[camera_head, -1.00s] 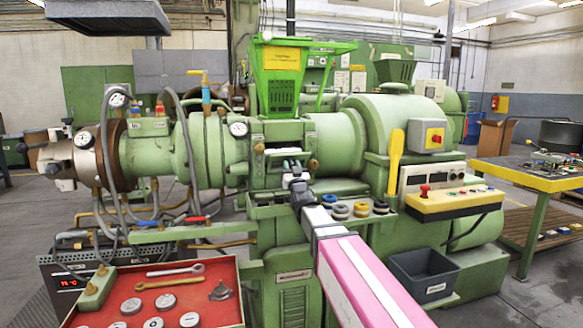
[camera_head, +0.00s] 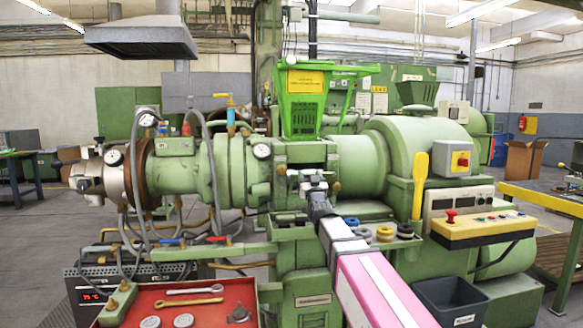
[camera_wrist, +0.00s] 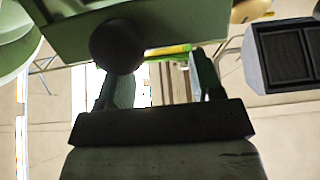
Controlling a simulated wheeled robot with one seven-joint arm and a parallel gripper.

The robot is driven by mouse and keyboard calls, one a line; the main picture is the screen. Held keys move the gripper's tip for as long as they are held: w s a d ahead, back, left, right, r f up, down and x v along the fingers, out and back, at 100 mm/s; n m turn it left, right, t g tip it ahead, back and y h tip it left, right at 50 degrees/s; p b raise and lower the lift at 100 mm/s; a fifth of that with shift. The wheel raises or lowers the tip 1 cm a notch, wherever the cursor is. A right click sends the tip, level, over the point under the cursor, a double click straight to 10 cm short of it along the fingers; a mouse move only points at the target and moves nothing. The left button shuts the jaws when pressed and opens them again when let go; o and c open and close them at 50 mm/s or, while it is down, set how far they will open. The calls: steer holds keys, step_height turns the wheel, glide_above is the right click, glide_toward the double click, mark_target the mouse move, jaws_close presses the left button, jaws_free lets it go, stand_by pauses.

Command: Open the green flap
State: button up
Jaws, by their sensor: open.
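The green extruder (camera_head: 240,170) fills the middle of the head view. A green plate with brown knobs (camera_head: 305,153) sits on its feed block, under the bright green hopper (camera_head: 303,108) with a yellow label. Which part is the flap, I cannot tell for sure. My gripper (camera_head: 314,178) is open in front of this block, just below the plate. In the wrist view, a dark round knob on a green plate (camera_wrist: 190,22) shows close beyond my gripper (camera_wrist: 160,80). The gap between the fingers looks empty. Whether a finger touches the knob or plate, I cannot tell.
A red tray (camera_head: 240,291) with wrenches and gauges is at front left. A ledge with coloured rings (camera_head: 385,235) and a yellow control box (camera_head: 480,230) lie to the right. A yellow handle (camera_head: 419,185) stands upright. A grey hood (camera_head: 140,38) hangs upper left.

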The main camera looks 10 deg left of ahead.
steer(key=s+a+r, duration=0.5)
steer(key=s+a, duration=0.1)
steer(key=s, duration=0.1)
steer(key=shift+a+r, duration=0.2)
steer(key=shift+r, duration=0.2)
